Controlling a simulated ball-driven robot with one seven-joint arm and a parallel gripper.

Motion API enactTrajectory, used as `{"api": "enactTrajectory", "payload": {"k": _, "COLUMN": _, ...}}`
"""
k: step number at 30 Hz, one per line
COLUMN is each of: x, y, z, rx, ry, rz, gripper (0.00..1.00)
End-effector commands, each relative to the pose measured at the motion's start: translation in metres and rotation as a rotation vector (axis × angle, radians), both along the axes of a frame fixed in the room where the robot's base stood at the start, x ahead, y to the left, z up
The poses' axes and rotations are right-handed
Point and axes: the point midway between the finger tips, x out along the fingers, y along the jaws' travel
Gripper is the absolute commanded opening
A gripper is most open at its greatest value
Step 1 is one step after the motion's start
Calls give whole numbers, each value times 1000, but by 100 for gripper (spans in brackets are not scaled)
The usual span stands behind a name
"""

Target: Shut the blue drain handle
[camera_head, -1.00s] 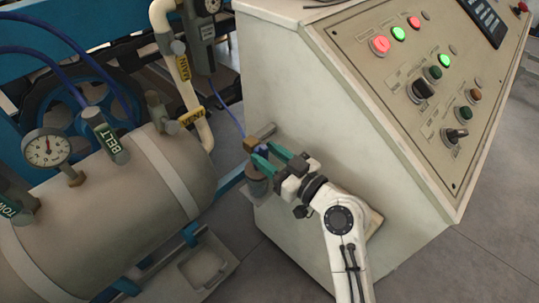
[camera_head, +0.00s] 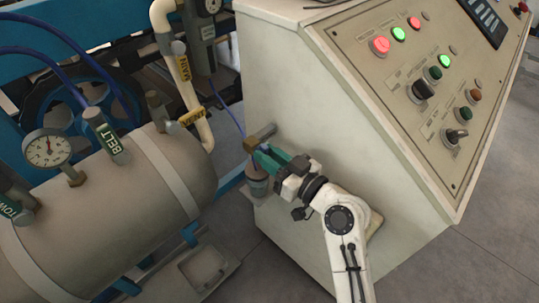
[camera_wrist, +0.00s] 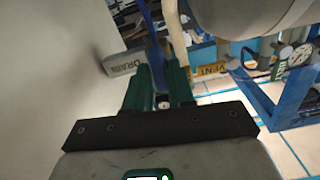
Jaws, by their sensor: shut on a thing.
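The blue drain handle (camera_head: 265,147) sits by a brass fitting on the side of the control cabinet, mostly hidden by my fingers. A bit of blue shows between the fingertips in the wrist view (camera_wrist: 157,57). My gripper (camera_head: 262,157) has its green fingers closed around the handle; they also show in the wrist view (camera_wrist: 158,72). A grey DRAIN tag (camera_wrist: 125,63) lies just left of the fingertips. A grey filter bowl (camera_head: 257,183) hangs below the fitting. The handle's exact angle cannot be told.
The beige control cabinet (camera_head: 300,110) stands close beside my gripper. A grey tank (camera_head: 110,215) with a gauge (camera_head: 46,150) lies to the left. A yellow VENT tag (camera_wrist: 208,70) and pipe are near the fingers. Floor is open at the lower right.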

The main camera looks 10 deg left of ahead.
Motion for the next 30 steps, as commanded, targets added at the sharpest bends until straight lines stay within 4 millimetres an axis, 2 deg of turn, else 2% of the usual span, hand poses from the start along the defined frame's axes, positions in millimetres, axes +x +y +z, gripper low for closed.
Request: {"api": "enactTrajectory", "payload": {"k": 30, "x": 3, "y": -3, "z": -1, "rx": 572, "ry": 736, "rz": -3, "gripper": 0}}
